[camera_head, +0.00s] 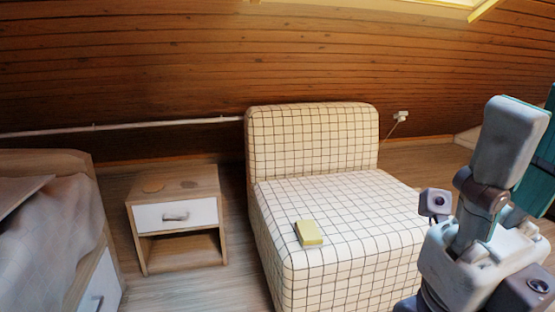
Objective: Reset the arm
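My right gripper (512,130) is in the head view at the right edge, raised close to the camera with its fingers pointing up. One grey finger shows in full and lies against a flat teal object (541,170), which the gripper appears to hold. The other finger is hidden or out of frame, and the teal object is cut off by the right edge. My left gripper is not in view.
A checkered armchair (345,205) stands in the middle with a small yellow box (308,233) on its seat. A wooden nightstand (150,215) with a shut white drawer (176,215) stands left of it. A bed (60,235) is at far left. Bare floor shows between them.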

